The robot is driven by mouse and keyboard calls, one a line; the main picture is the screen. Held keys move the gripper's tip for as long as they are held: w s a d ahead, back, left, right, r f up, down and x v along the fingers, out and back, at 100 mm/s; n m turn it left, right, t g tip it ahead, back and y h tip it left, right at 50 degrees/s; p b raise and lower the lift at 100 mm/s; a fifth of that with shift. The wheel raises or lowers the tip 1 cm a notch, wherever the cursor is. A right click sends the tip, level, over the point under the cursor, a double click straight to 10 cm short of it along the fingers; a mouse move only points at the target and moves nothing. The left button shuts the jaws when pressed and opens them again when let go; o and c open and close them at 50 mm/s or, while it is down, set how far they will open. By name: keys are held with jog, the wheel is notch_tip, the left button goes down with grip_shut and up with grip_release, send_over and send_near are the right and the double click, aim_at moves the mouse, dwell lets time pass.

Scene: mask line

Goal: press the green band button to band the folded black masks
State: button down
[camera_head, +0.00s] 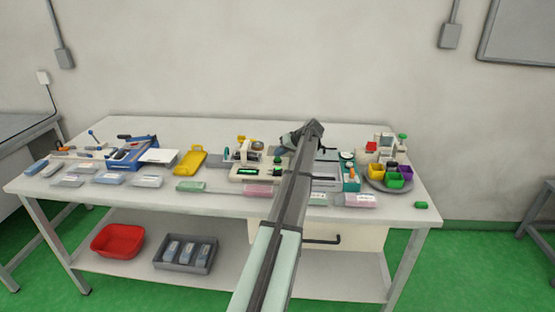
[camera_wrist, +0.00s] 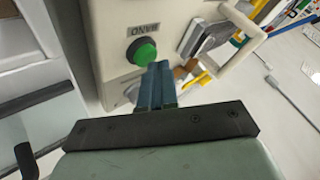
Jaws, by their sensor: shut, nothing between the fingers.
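The green band button (camera_wrist: 145,54) sits in a dark ring on the front of a cream machine (camera_wrist: 108,22), beside an upside-down "BAND" label. My gripper (camera_wrist: 158,70) is shut and empty. In the wrist view its blue fingertips overlap the button's lower right edge; whether they touch it I cannot tell. A flat grey and dark item (camera_wrist: 212,38) lies on the machine's right side; I cannot tell if it is the folded black masks. In the head view the cream machine (camera_head: 252,173) stands mid-table, and my arm hides its right part.
The table (camera_head: 150,195) also holds a yellow tray (camera_head: 190,160), a blue device (camera_head: 132,150) at left, and a round tray with coloured cups (camera_head: 388,172) at right. Several small packs line the front edge. A red bin (camera_head: 117,241) stands on the shelf below.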

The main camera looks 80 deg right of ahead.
aim_at(280, 159)
jog(key=shift+r, duration=0.6)
jog(key=shift+r, duration=0.1)
jog(key=shift+r, duration=2.4)
jog(key=shift+w, duration=0.1)
